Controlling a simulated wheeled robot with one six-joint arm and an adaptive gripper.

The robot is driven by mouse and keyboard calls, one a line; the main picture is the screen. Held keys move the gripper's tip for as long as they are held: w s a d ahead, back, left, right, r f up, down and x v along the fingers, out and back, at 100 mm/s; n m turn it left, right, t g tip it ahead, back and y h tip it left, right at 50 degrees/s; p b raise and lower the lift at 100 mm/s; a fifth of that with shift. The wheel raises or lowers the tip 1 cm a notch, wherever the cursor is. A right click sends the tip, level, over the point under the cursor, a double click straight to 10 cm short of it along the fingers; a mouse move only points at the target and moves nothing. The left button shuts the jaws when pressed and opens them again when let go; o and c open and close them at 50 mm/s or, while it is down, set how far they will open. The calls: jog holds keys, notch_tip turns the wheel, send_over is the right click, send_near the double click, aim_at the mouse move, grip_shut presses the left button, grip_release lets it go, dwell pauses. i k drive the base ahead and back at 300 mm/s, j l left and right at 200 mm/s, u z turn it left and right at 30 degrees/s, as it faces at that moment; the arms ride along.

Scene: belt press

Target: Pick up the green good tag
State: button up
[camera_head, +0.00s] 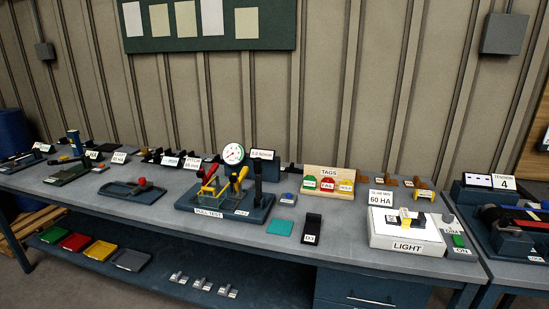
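A green tag (310,183) sits in the wooden tag rack (334,172) labelled TAGS, on the bench right of centre. It is the leftmost of the coloured tags, and its lettering is too small to read surely. A red tag (327,184) reading FAIL is beside it, and a yellow tag (345,187) is at the right. My gripper is not in view.
The pull-test rig (223,210) with gauge and levers stands left of the rack. A white light box (407,239) stands to the right. A teal pad (280,228) and a black block (312,227) lie in front.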

aim_at(310, 182)
jog(key=i+l, duration=0.15)
jog(key=l, duration=0.2)
jog(key=i+l, duration=0.2)
jog(key=l, duration=0.15)
jog(key=i+l, duration=0.15)
jog(key=l, duration=0.2)
jog(key=i+l, duration=0.15)
jog(key=l, duration=0.2)
